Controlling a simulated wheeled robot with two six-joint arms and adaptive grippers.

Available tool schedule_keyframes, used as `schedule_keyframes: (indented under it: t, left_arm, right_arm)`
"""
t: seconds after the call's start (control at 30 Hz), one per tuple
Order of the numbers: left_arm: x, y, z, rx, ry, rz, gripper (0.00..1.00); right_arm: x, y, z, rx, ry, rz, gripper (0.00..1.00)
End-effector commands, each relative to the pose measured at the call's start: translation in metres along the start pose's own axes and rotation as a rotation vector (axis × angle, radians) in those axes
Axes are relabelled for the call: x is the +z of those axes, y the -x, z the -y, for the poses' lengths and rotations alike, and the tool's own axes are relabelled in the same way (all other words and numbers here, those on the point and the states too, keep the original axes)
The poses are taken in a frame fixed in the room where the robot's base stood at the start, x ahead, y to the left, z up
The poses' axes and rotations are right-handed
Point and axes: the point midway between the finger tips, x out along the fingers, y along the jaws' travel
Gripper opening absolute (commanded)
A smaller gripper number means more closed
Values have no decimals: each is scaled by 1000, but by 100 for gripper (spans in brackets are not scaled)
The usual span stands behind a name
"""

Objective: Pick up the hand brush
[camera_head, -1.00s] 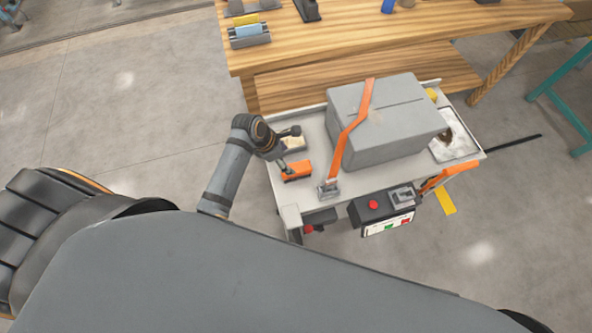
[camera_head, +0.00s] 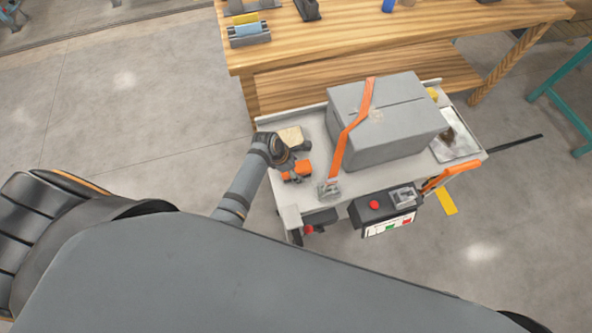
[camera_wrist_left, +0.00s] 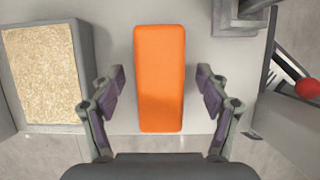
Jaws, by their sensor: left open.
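An orange block (camera_head: 303,168), which I take to be the hand brush, lies on the left part of the grey cart top; no bristles show. In the left wrist view the orange block (camera_wrist_left: 160,78) stands lengthwise between my fingers, with a gap on each side. My left gripper (camera_head: 297,164) is open over it, and the wrist partly hides the block in the head view. The open fingers also show in the left wrist view (camera_wrist_left: 160,95). My right gripper is not in view.
A tan-topped grey block (camera_head: 293,137) lies just behind, to the left in the wrist view (camera_wrist_left: 42,72). A large grey box (camera_head: 395,130) under an orange strap (camera_head: 350,135) stands to the right. A strap buckle (camera_head: 328,190) sits near the front edge. A wooden bench (camera_head: 330,45) stands behind.

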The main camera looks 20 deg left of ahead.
Motion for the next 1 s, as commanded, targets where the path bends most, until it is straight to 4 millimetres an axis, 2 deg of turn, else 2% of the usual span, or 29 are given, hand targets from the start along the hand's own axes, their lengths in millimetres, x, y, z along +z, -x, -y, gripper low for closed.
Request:
schedule_keyframes:
  t: [0.77, 1.0]
  left_arm:
    - [-2, -4, 0, 0, 0, 0, 75]
    - [-2, -4, 0, 0, 0, 0, 44]
  right_arm:
    - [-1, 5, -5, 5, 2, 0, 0]
    - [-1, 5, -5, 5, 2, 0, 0]
